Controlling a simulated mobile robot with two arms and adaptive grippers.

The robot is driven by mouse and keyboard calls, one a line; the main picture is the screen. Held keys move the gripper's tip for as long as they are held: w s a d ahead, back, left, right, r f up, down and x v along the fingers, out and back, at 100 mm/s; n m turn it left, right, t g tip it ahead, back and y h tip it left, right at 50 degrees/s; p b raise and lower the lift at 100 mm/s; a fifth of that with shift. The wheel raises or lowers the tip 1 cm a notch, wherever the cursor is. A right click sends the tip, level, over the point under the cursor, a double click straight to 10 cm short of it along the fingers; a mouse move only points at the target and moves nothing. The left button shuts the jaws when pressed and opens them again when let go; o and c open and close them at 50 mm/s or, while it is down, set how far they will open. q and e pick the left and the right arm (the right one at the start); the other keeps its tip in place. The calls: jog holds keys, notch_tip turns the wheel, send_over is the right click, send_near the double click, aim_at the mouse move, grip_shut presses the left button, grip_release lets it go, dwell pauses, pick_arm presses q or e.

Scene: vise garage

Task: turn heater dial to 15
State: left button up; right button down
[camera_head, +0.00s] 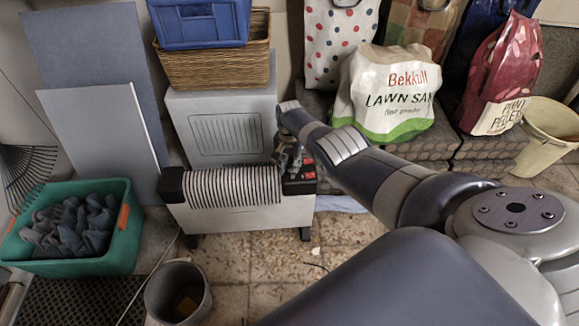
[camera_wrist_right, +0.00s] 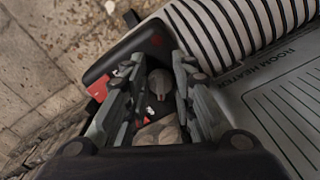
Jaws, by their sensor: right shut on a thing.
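The room heater (camera_head: 230,215) is a light, low box with black ends and a ribbed grille on top. It stands on the tiled floor at the centre left of the head view. My right gripper (camera_head: 289,164) reaches down to the control panel at its right end. In the right wrist view the grey round dial (camera_wrist_right: 160,82) sits between the two fingers of my right gripper (camera_wrist_right: 160,66), which is shut on it. The dial's number marks are too small and covered to read. My left gripper is not in view.
Red switches (camera_head: 300,176) lie beside the dial on the panel. A grey box (camera_head: 222,125) stands behind the heater, with a wicker basket (camera_head: 215,65) on it. A green crate (camera_head: 80,265) stands left and a grey bucket (camera_head: 178,292) in front. Bags (camera_head: 388,95) stand behind right.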

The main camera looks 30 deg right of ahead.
aim_at(289, 168)
jog(key=c, duration=1.5)
grip_release()
jog(key=shift+w+r, duration=0.15)
jog(key=shift+r, duration=0.55)
notch_tip(289, 168, up, 11)
jog(key=shift+f, duration=0.2)
